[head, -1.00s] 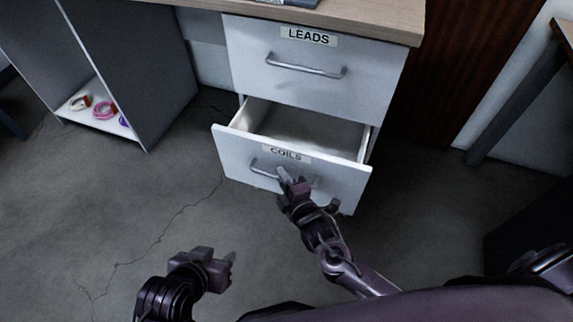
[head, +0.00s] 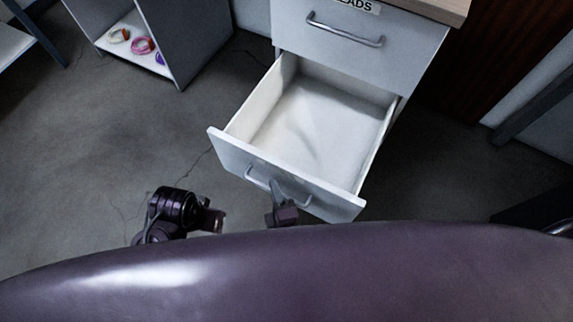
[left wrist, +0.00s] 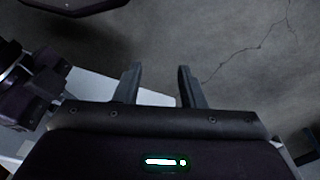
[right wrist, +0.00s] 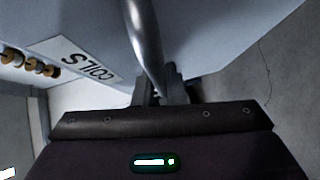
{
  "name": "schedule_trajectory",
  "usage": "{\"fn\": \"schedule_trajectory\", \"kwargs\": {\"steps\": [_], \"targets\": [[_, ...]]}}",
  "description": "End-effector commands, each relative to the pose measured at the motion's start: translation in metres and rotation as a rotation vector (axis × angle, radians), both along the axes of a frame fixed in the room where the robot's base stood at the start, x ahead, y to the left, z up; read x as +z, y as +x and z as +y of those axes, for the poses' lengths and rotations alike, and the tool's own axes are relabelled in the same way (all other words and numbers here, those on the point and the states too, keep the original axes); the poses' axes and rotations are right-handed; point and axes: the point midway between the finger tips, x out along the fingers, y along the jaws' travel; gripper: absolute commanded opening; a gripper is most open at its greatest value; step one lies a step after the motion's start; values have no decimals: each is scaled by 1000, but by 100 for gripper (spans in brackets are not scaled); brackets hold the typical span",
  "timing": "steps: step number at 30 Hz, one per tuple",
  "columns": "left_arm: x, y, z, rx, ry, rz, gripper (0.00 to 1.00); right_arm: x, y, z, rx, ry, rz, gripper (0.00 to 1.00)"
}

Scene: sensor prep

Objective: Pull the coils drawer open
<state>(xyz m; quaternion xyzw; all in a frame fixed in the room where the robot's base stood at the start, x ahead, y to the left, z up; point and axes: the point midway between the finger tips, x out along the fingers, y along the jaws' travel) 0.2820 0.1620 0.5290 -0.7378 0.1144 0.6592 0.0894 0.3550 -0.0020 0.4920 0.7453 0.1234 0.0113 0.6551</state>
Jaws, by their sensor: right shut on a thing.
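The coils drawer (head: 315,125) stands well out of the white cabinet, and its inside looks empty. Its front carries a metal bar handle (head: 258,181). My right gripper (head: 277,193) is shut on this handle. In the right wrist view the handle (right wrist: 143,40) runs down between the fingers (right wrist: 163,85), and the COILS label (right wrist: 88,60) is beside it. My left gripper (head: 217,218) is left of the drawer front, apart from it. In the left wrist view its fingers (left wrist: 157,88) are spread with nothing between them.
Above is the shut LEADS drawer (head: 340,55) with its own handle (head: 345,30), under a wooden top (head: 440,8). A grey shelf unit (head: 185,40) at the upper left holds coloured rings (head: 143,46). The floor left of the drawer is clear.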

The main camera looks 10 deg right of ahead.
Motion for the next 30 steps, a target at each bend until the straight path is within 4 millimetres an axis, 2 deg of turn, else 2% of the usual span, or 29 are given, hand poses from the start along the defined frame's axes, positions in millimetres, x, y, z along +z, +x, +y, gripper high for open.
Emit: {"fn": "schedule_trajectory", "kwargs": {"steps": [2,6,19,20,22,30], "targets": [[3,-2,3,6,7,16,36,0,-10,5,-1,-2,3,0],[-7,0,3,9,7,18,36,-1,-19,12,-1,-2,3,0],[-11,1,3,11,6,15,36,-1,-23,14,-2,-1,1,0],[-11,1,3,11,6,15,36,-1,-23,14,-2,-1,1,12],[-11,1,3,11,6,15,36,-1,-22,14,-1,-1,1,20],[-11,1,3,11,6,14,36,0,-23,14,-1,0,0,20]]}}
